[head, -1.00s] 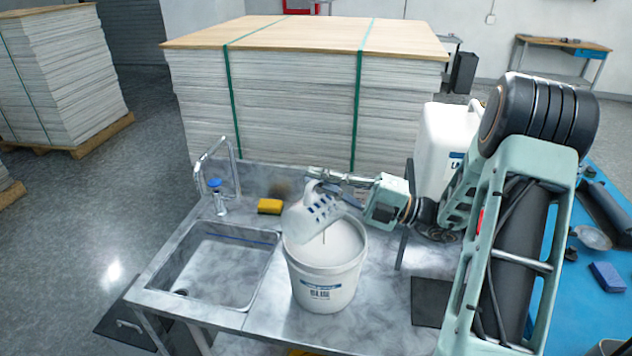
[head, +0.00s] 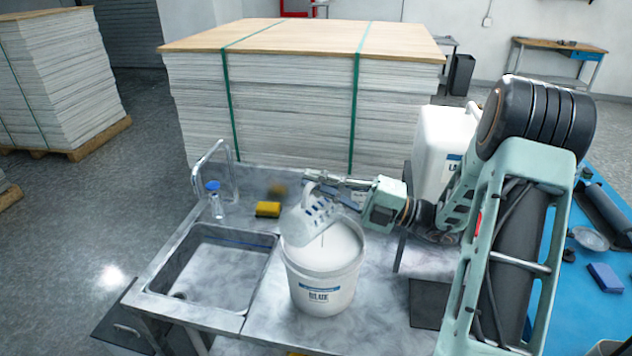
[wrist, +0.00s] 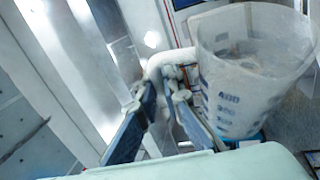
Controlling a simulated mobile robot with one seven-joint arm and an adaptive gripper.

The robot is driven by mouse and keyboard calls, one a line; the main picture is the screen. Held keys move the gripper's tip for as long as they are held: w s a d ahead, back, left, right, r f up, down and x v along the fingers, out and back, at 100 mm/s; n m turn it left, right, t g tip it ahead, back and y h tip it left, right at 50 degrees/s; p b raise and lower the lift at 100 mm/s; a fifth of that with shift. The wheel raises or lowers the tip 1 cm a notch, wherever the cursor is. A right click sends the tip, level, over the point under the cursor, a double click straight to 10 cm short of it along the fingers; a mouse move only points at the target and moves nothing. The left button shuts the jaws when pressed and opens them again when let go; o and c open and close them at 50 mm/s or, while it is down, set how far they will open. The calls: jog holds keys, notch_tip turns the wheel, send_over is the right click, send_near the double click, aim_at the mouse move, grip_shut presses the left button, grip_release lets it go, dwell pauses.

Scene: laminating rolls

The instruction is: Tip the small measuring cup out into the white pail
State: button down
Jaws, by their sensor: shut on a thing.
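The measuring cup (head: 312,222) is translucent with blue markings. It is tilted with its mouth down to the left over the white pail (head: 325,283). In the wrist view the cup (wrist: 255,75) shows blue graduations, and a little cloudy stuff seems to be inside. My gripper (head: 325,181) is shut on the cup's handle, which shows between the fingers in the wrist view (wrist: 168,95). The pail stands upright on the metal counter, with a blue label and pale contents near its rim. A thin dark line hangs below the cup; I cannot tell whether it is a stream.
A sink (head: 215,270) with a tap (head: 215,195) lies left of the pail. A white jerrycan (head: 440,145) stands at the back right. A blue mat (head: 590,270) covers the right side.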

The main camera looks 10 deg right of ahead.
aim_at(293, 217)
jog(key=shift+w, duration=0.1)
jog(key=shift+w+d+r+m+t, duration=0.15)
jog(key=shift+w+d+m+t, duration=0.25)
jog(key=shift+w+d+m, duration=0.55)
jog(key=shift+s+a, duration=0.2)
jog(key=shift+s, duration=0.1)
dwell(2.4)
jog(key=shift+s+a+r+n+g, duration=0.2)
jog(key=shift+s+a+n+g, duration=0.15)
jog(key=shift+s+a+n, duration=0.4)
jog(key=shift+s+a+r+n+g, duration=0.2)
jog(key=shift+s+a+n+g, duration=0.25)
jog(key=shift+n, duration=0.45)
jog(key=shift+s+a, duration=0.15)
jog(key=shift+s+a+f+n+g+h, duration=0.25)
jog(key=shift+s+a+f+n+h, duration=0.15)
jog(key=shift+s+a+n, duration=0.3)
jog(key=shift+s+a+f+n+g+h, duration=0.3)
jog(key=shift+s+a+f+n, duration=0.15)
jog(key=shift+n, duration=0.35)
jog(key=shift+s+a+f+n+h, duration=0.25)
jog(key=shift+s+a+f+n, duration=0.25)
jog(key=shift+f+n, duration=0.2)
jog(key=shift+s+a+f+n+h, duration=0.25)
jog(key=shift+s+a+f+n, duration=0.25)
jog(key=shift+f+n, duration=0.15)
